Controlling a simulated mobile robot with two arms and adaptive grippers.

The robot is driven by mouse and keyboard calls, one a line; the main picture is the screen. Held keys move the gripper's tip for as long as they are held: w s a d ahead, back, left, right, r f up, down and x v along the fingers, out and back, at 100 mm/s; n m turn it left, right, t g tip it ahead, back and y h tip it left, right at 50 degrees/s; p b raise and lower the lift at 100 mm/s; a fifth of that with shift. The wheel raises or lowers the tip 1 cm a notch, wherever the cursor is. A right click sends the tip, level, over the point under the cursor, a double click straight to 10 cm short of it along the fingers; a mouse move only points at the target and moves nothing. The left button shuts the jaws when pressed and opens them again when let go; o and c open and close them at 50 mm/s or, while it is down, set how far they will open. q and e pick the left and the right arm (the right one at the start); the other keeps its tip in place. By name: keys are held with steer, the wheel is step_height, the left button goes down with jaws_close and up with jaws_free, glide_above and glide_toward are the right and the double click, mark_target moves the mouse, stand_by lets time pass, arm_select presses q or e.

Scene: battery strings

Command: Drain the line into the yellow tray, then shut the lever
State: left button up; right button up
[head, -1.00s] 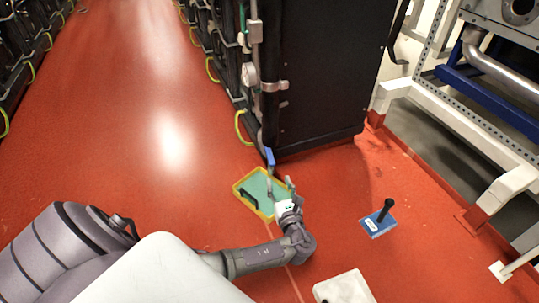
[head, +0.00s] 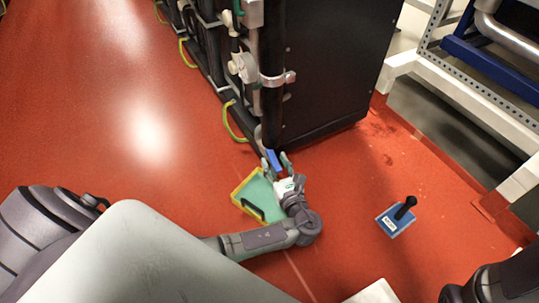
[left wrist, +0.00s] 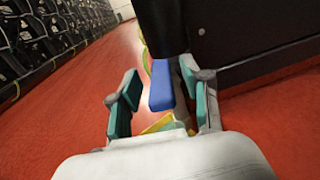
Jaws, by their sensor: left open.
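The blue lever (head: 273,160) sits at the foot of the line (head: 271,85) beside the black cabinet. It also shows in the left wrist view (left wrist: 161,87), hanging down. The yellow tray (head: 236,199), with a greenish inside and a black bar-shaped item in it, lies on the floor just below and left of the lever. My left gripper (head: 276,164) is open, with a finger on each side of the lever; contact cannot be told. My gripper hides part of the tray. My right gripper is out of view; only part of my right arm shows at the lower right.
A blue block with a black knob (head: 396,218) stands on the floor to the right. A white slab (head: 374,292) lies at the bottom edge. The black cabinet (head: 330,70) and a white frame (head: 465,80) bound the far side. Red floor is clear on the left.

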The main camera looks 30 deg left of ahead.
arm_select(q)
steer(key=shift+c, duration=0.3)
jaws_close()
steer(key=shift+r, duration=0.1)
